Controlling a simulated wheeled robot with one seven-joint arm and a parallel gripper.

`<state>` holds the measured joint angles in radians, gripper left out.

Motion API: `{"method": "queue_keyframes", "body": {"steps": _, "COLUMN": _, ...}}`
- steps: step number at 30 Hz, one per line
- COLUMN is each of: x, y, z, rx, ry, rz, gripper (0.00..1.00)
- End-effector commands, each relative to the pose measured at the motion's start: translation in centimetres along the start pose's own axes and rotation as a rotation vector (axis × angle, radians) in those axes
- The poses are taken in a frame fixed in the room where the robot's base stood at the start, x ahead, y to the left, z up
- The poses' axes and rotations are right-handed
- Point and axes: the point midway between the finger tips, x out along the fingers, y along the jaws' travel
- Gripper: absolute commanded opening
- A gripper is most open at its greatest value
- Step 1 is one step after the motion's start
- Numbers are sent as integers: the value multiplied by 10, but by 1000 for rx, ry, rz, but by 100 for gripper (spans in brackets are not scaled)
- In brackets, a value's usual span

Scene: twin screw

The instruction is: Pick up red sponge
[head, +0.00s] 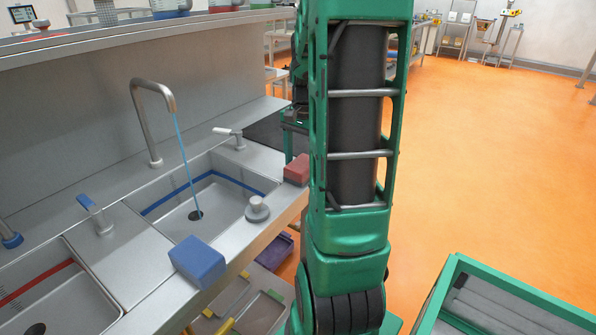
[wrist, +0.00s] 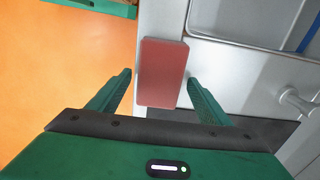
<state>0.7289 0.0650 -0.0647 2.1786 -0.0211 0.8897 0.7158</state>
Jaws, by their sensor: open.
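The red sponge (head: 297,169) is a small block on the right end of the sink counter's front edge in the head view, partly hidden by my arm. In the wrist view the red sponge (wrist: 162,71) lies on the light counter, just ahead of my gripper. My gripper (wrist: 158,84) is open and empty. Its green fingers stand to the left and right of the sponge's near part, with a gap on each side.
A blue sponge (head: 198,262) lies on the counter's front edge. A round grey knob (head: 257,209) stands between the sponges. The sink (head: 180,228) has a tall faucet (head: 150,120) with water running. Several bins sit below the counter. Orange floor is open at right.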

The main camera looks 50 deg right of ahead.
Motion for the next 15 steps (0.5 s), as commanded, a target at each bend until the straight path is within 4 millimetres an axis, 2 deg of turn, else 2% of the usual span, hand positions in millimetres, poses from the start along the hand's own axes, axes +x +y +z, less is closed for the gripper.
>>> {"method": "queue_keyframes", "body": {"steps": 3, "x": 7, "y": 0, "z": 0, "rx": 0, "ry": 0, "rz": 0, "gripper": 72}}
{"method": "queue_keyframes", "body": {"steps": 9, "x": 7, "y": 0, "z": 0, "rx": 0, "ry": 1, "rz": -1, "gripper": 72}}
{"method": "queue_keyframes", "body": {"steps": 10, "x": 7, "y": 0, "z": 0, "rx": 0, "ry": 1, "rz": -1, "gripper": 70}}
{"method": "queue_keyframes", "body": {"steps": 15, "x": 7, "y": 0, "z": 0, "rx": 0, "ry": 1, "rz": -1, "gripper": 29}}
